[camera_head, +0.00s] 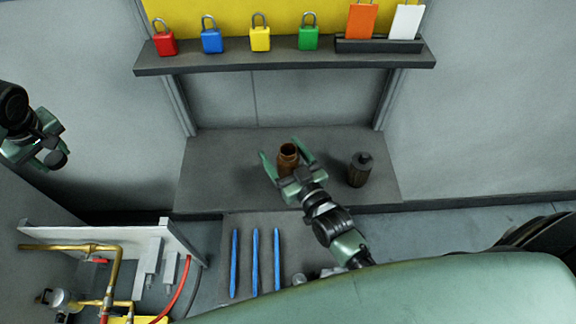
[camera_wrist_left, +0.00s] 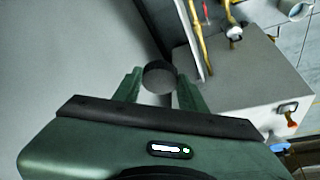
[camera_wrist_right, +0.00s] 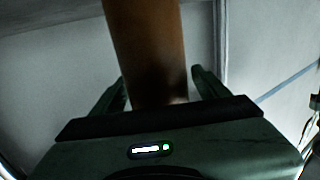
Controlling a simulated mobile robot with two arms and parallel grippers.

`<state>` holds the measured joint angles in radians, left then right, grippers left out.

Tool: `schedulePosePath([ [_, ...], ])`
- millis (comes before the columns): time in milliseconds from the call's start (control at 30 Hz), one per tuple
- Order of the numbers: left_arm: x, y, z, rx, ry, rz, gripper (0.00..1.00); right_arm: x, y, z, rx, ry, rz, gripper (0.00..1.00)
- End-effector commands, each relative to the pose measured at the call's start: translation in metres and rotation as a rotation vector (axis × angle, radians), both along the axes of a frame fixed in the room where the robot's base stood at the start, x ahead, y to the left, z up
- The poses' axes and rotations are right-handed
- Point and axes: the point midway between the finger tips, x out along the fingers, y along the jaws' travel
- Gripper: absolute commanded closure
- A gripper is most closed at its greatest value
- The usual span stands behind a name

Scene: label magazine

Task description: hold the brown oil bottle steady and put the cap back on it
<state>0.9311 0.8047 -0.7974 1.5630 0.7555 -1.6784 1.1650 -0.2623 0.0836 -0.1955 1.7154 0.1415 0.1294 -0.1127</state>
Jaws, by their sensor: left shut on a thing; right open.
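The brown oil bottle (camera_head: 288,160) stands upright and uncapped on the grey bench, its round mouth showing. My right gripper (camera_head: 284,152) is open, with one finger on each side of the bottle. In the right wrist view the brown bottle (camera_wrist_right: 146,50) rises between the spread fingers (camera_wrist_right: 160,90). My left gripper (camera_head: 50,155) is far to the left, away from the bottle. In the left wrist view my left gripper (camera_wrist_left: 158,82) is shut on a dark round cap (camera_wrist_left: 159,75).
A dark bottle (camera_head: 360,170) stands right of the brown one. Coloured padlocks line a shelf (camera_head: 285,56) above the bench (camera_head: 225,165). Blue sticks (camera_head: 255,262) lie on a lower surface in front. Brass pipes (camera_head: 75,248) and a white panel fill the lower left.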

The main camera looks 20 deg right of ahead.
Motion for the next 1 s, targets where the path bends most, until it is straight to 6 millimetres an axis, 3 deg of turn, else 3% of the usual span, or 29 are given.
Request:
schedulePosePath([
  [167, 0.000, 0.000, 0.000, 0.000, 0.000, 0.000, 0.96, 0.000, 0.000, 0.000, 0.000, 0.000, 0.000, 0.24],
  [467, 0.000, 0.000, 0.000, 0.000, 0.000, 0.000, 0.96, 0.000, 0.000, 0.001, -0.001, -0.002, 0.000, 1.00],
  [767, 0.000, 0.000, 0.001, 0.000, 0.000, 0.000, 0.96, 0.000, 0.000, 0.004, -0.001, -0.002, 0.000, 1.00],
  [1000, 0.000, 0.000, 0.005, 0.000, 0.000, 0.000, 0.96, 0.000, 0.000, 0.038, 0.001, -0.007, 0.000, 1.00],
])
